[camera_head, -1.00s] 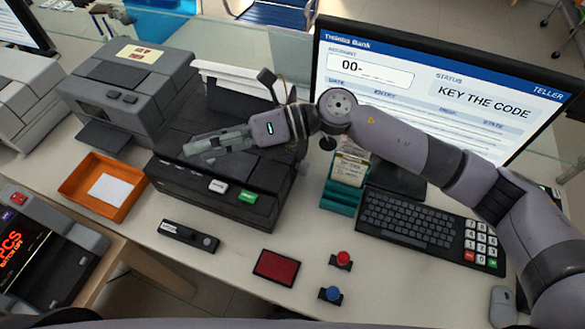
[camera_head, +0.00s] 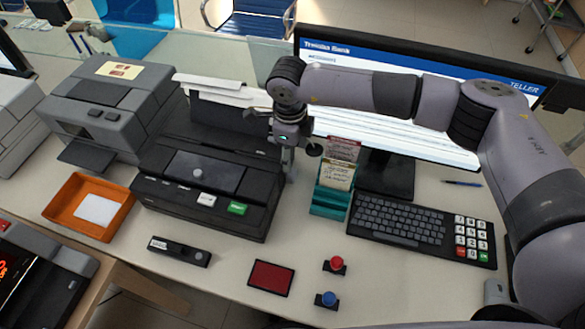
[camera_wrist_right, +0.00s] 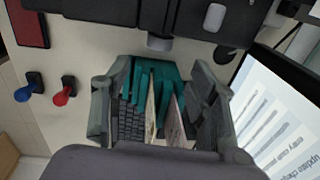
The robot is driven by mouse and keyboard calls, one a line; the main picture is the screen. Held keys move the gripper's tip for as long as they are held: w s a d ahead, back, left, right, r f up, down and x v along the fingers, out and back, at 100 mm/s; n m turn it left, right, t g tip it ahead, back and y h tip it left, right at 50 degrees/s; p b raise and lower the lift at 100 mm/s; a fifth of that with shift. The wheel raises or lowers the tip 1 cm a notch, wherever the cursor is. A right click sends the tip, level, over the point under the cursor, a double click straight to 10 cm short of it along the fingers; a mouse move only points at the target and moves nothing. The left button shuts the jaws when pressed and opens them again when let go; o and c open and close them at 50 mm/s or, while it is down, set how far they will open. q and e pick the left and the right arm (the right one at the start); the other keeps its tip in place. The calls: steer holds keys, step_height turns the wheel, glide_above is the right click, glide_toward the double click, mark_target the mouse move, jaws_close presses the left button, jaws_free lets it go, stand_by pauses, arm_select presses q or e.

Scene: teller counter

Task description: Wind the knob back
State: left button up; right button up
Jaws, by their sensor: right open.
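My right gripper (camera_head: 287,168) points down beside the right side of the black printer (camera_head: 225,215), left of the teal slip holder (camera_head: 328,205). In the right wrist view my gripper (camera_wrist_right: 163,72) is open, its two fingers apart with nothing between the tips. A short grey cylinder, apparently the knob (camera_wrist_right: 160,42), sticks out from the dark printer side just beyond the fingertips, apart from them. In the head view the gripper seems to hide this part. The teal slip holder also shows below the fingers in the wrist view (camera_wrist_right: 172,76). My left gripper is not in view.
A dark round disc (camera_head: 314,149) stands right of the gripper. The monitor (camera_head: 400,135) and keyboard (camera_head: 405,222) are to the right. A red stamp (camera_head: 336,264), blue stamp (camera_head: 328,299) and red pad (camera_head: 271,277) lie in front. An orange tray (camera_head: 75,222) is left.

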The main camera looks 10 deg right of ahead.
mark_target(294, 170)
steer(key=f, duration=0.3)
steer(key=f+p, duration=0.1)
steer(key=f, duration=0.2)
steer(key=f+p, duration=0.1)
steer(key=f, duration=0.3)
steer(key=shift+w+d, duration=0.15)
steer(key=shift+w, duration=0.15)
steer(key=c, duration=1.2)
steer(key=shift+o, duration=0.2)
steer(key=shift+w, duration=0.1)
steer(key=g+b, duration=0.1)
steer(key=b, duration=0.2)
steer(key=g+y+b, duration=0.1)
steer(key=b, duration=0.2)
steer(key=g+b, duration=0.1)
steer(key=b, duration=0.2)
steer(key=shift+w+d+f, duration=0.1)
steer(key=shift+w+f, duration=0.15)
steer(key=shift+f, duration=0.05)
steer(key=shift+g+y, duration=0.3)
steer(key=shift+r+b, duration=0.3)
steer(key=shift+b, duration=0.1)
